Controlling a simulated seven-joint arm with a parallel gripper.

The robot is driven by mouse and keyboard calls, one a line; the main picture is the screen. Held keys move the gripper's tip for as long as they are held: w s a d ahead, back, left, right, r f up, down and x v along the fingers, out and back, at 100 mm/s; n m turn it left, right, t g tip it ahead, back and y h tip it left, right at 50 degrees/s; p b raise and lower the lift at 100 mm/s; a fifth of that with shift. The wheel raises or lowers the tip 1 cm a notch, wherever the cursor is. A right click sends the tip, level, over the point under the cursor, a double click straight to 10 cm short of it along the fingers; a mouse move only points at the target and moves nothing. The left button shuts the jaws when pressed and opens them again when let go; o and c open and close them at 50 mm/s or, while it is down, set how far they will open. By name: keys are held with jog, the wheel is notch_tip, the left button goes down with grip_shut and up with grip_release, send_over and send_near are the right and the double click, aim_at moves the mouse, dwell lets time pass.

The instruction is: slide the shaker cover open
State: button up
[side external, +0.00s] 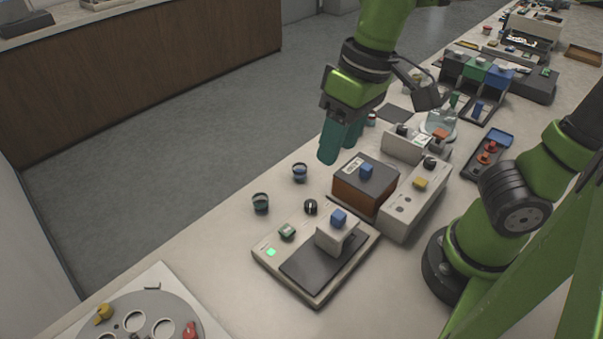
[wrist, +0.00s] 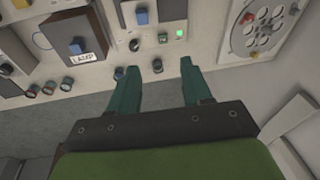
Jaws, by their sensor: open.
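No part is visibly labelled as the shaker, so I cannot be sure which is its cover. One candidate is the pale block with a blue knob (side external: 338,234) on the dark plate of a low light-grey unit (side external: 290,278); its knob also shows in the wrist view (wrist: 142,16). The other is the dark top of an orange-brown box (side external: 378,184), with a blue knob; its label reads LAMP in the wrist view (wrist: 83,57). My gripper (side external: 342,148) is open and empty, above the bench's far edge, apart from both. Its teal fingers (wrist: 158,70) are spread in the wrist view.
Small dark cups (side external: 261,202) stand along the bench edge near the fingers. A pale control box (side external: 415,200) with a yellow knob adjoins the brown box. A round disc with holes (side external: 145,318) lies lower left. Floor shows beyond the edge.

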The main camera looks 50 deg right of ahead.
aim_at(339, 214)
jog(key=shift+m+g+h, duration=0.5)
jog(key=shift+g+h, duration=0.3)
jog(key=shift+h, duration=0.1)
jog(key=f, duration=1)
jog(key=s+f, duration=0.1)
jog(key=f, duration=0.4)
jog(key=shift+d, duration=0.25)
jog(key=shift+r, duration=0.1)
grip_shut()
